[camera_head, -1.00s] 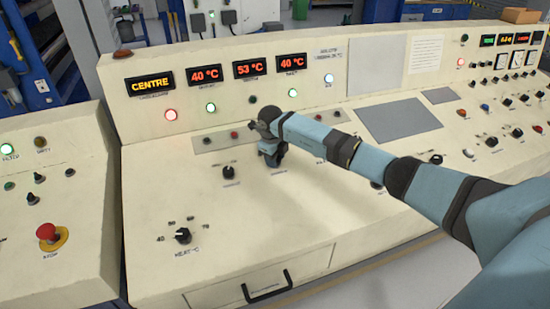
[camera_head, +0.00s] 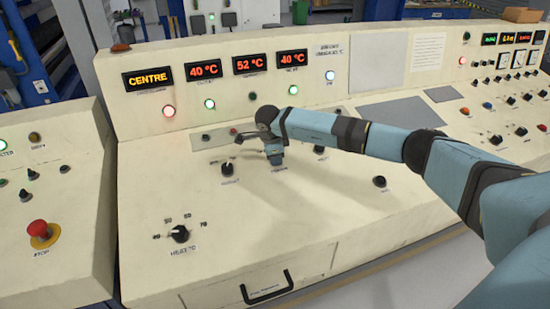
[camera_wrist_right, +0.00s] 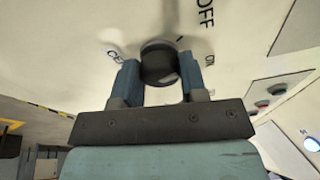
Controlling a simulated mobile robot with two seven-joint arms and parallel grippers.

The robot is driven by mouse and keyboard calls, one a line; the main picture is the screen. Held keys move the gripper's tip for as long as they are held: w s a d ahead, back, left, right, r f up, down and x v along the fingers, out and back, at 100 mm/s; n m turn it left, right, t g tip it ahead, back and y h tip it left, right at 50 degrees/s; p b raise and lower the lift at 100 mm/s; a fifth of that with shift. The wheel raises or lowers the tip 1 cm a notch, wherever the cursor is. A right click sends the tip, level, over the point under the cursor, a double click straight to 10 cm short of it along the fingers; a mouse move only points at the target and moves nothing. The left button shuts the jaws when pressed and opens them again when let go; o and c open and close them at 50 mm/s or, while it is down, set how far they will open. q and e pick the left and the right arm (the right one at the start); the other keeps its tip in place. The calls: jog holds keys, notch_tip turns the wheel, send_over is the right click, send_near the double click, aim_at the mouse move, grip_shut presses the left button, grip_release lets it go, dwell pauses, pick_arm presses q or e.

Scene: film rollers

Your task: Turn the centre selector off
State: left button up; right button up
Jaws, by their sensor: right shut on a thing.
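The centre selector is a black round knob (camera_wrist_right: 160,63) on the cream panel. In the right wrist view it sits between the two blue fingers of my right gripper (camera_wrist_right: 160,78), which is shut on it. Printed OFF (camera_wrist_right: 206,12) and other partly cut or covered lettering stand around the knob. I cannot tell which way its pointer faces. In the head view my right gripper (camera_head: 274,158) is down at the panel, above a small label, and hides the knob. My left gripper is not in view.
A similar black knob (camera_head: 227,168) stands left of my gripper and another (camera_head: 320,150) right of it. A heat dial (camera_head: 180,233) is at lower left, a red stop button (camera_head: 40,231) further left. The lit displays (camera_head: 148,78) read CENTRE and temperatures.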

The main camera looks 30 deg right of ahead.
jog(key=shift+n+t+b, duration=0.3)
jog(key=shift+n+b, duration=0.1)
jog(key=shift+n, duration=1.1)
jog(key=o, duration=0.9)
jog(key=v, duration=1.4)
jog(key=shift+s+a+f, duration=0.1)
jog(key=shift+a, duration=0.05)
